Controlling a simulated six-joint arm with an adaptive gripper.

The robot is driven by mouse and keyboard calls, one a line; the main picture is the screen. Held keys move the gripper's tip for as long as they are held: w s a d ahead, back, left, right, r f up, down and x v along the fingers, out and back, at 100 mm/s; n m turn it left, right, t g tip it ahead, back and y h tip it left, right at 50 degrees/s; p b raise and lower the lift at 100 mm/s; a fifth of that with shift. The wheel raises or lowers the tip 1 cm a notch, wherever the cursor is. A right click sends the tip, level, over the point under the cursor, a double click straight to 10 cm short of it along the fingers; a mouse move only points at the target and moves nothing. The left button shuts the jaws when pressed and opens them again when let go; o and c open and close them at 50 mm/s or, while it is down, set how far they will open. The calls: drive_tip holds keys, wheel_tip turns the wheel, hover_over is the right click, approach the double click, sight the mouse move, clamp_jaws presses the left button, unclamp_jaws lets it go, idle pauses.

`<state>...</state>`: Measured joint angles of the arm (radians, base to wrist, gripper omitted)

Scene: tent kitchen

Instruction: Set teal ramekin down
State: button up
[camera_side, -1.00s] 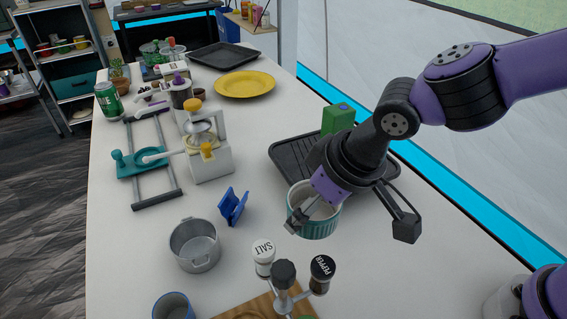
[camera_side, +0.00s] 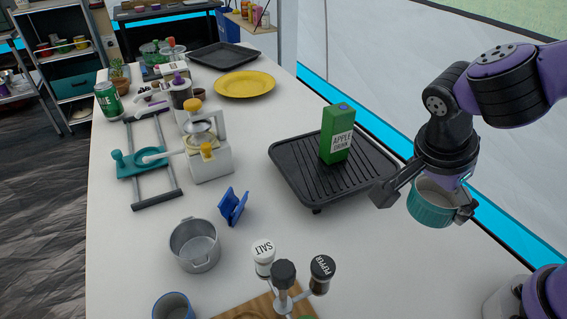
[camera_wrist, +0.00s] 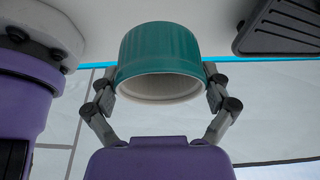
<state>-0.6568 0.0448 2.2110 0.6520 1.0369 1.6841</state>
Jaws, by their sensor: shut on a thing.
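The teal ramekin (camera_side: 432,205) has a ribbed teal outside and a pale inside. In the side view it is at the right, near the table's right edge, with its opening facing up and slightly tilted. My gripper (camera_side: 425,199) is shut on it, with a finger on each side. In the wrist view the ramekin (camera_wrist: 160,55) sits between the two fingertips of my gripper (camera_wrist: 160,85), its rim towards the camera. It appears to be held above the table; the exact height cannot be told.
A black grill pan (camera_side: 290,165) bearing a green apple drink carton (camera_side: 337,135) is left of my gripper. Salt (camera_side: 264,258) and pepper (camera_side: 321,272) shakers stand at the front. A metal pot (camera_side: 195,245) and a blue holder (camera_side: 233,206) are further left. The white table (camera_side: 390,270) is clear at front right.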

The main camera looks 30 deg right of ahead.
drive_tip(key=w+d+f, duration=0.1)
drive_tip(key=d, duration=0.1)
drive_tip(key=w+d+f, duration=0.1)
drive_tip(key=d+f, duration=0.1)
drive_tip(key=d, duration=0.1)
drive_tip(key=w+d+f, duration=0.1)
drive_tip(key=d+f, duration=0.1)
drive_tip(key=shift+w+d, duration=0.1)
drive_tip(key=shift+d, duration=0.05)
drive_tip(key=shift+f, duration=2)
drive_tip(key=shift+f, duration=0.1)
drive_tip(key=o, duration=0.9)
